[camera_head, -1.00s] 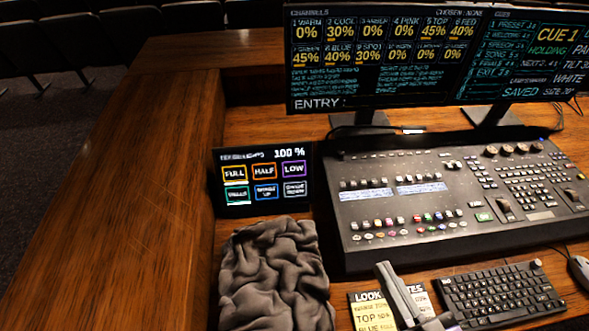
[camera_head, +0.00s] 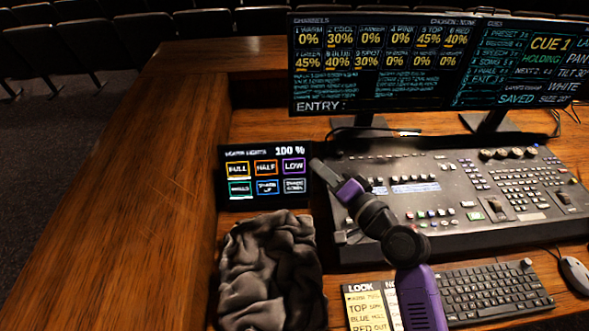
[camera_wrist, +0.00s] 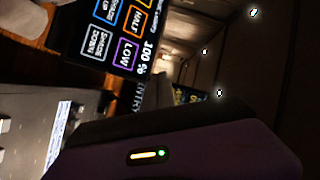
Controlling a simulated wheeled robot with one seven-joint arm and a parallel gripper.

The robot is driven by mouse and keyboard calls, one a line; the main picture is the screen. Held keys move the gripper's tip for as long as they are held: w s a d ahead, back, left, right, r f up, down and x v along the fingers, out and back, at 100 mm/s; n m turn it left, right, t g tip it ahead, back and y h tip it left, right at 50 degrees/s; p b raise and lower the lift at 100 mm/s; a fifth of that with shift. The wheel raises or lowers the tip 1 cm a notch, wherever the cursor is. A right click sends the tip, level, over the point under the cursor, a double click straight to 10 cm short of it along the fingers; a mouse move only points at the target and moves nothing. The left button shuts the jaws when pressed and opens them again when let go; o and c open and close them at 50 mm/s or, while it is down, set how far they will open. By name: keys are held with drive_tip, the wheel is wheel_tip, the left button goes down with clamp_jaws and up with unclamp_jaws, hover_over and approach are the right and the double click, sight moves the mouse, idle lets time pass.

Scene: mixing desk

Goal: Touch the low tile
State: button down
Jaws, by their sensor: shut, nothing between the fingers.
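The low tile (camera_head: 293,166) is a purple-outlined button marked LOW at the upper right of a small upright touch panel (camera_head: 264,200). The panel shows 100 % and other tiles for FULL, HALF and shades. The low tile also shows in the wrist view (camera_wrist: 125,54), where the panel appears turned sideways. My gripper (camera_head: 318,165) is shut and empty. In the head view its tip appears just right of the panel's right edge, close to the low tile. I cannot tell the exact gap, and the tile is not covered.
A mixing console (camera_head: 460,190) lies under and right of my arm. A crumpled grey cloth (camera_head: 268,270) lies below the panel. Monitors (camera_head: 440,60) stand behind. A keyboard (camera_head: 495,288), a mouse (camera_head: 574,270) and note cards (camera_head: 368,308) are at the front.

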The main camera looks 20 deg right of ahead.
drive_tip(key=a+y, duration=0.1)
drive_tip(key=s+a+f+g+y, duration=0.1)
drive_tip(key=a, duration=0.1)
drive_tip(key=a+f+y, duration=0.1)
drive_tip(key=a, duration=0.1)
drive_tip(key=shift+s+f+g+y, duration=0.15)
drive_tip(key=shift+g+y, duration=0.15)
drive_tip(key=shift+g, duration=0.1)
drive_tip(key=b, duration=0.5)
approach(284, 164)
drive_tip(key=w+a, duration=0.2)
drive_tip(key=a, duration=0.1)
drive_tip(key=shift+w+d+b, duration=0.35)
drive_tip(key=shift+w+d, duration=0.05)
drive_tip(key=shift+w, duration=0.45)
drive_tip(key=shift+w+f, duration=0.1)
idle(0.8)
drive_tip(key=shift+w+d+f+b, duration=0.1)
drive_tip(key=shift+w+b, duration=0.15)
drive_tip(key=shift+b, duration=0.05)
